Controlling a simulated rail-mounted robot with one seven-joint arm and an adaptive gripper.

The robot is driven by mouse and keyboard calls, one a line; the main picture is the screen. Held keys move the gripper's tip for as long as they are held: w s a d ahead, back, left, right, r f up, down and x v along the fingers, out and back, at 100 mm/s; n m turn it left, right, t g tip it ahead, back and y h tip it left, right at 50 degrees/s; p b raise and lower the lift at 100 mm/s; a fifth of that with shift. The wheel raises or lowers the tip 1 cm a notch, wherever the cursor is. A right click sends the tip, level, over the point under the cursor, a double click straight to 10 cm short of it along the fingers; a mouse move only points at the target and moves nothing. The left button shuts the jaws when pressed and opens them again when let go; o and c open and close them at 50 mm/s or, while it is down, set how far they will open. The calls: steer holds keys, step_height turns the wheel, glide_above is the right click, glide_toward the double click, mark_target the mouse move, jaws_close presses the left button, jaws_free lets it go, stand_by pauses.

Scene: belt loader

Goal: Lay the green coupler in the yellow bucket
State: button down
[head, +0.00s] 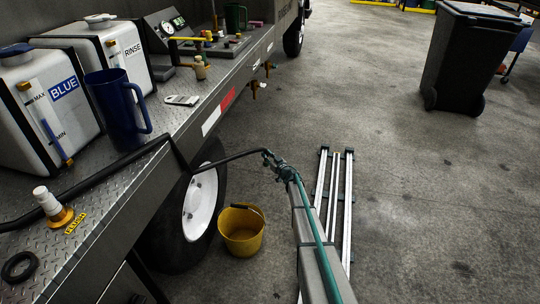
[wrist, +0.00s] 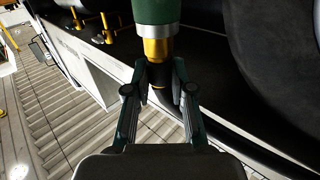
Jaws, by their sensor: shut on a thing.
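The green coupler (wrist: 157,12) shows at the top of the wrist view, with a silver ring and a brass neck (wrist: 158,50) below it. My gripper (wrist: 160,78) is shut on the coupler's lower end, just below the brass neck. In the head view my gripper (head: 268,156) is out past the deck edge, above the floor. A black hose (head: 228,158) runs from the deck to it. The coupler is too small to tell apart from the gripper there. The yellow bucket (head: 241,229) stands upright on the floor, lower and left of my gripper, beside the wheel.
The truck's deck (head: 120,185) carries a blue jug (head: 115,105), white BLUE and RINSE tanks and a brass FLUSH fitting (head: 60,215). The truck's tyre (head: 180,240) is close left of the bucket. Metal rails (head: 348,200) lie at right. Open floor lies beyond, with a dark bin (head: 468,60).

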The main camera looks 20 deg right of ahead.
steer(key=s+a+b, duration=2.1)
steer(key=s+a, duration=0.2)
steer(key=a, duration=0.1)
step_height(320, 180, down, 24)
steer(key=w+b, duration=0.1)
steer(key=b, duration=1.2)
steer(key=shift+r, duration=0.1)
steer(key=c, duration=0.9)
jaws_free()
steer(key=v, duration=1.2)
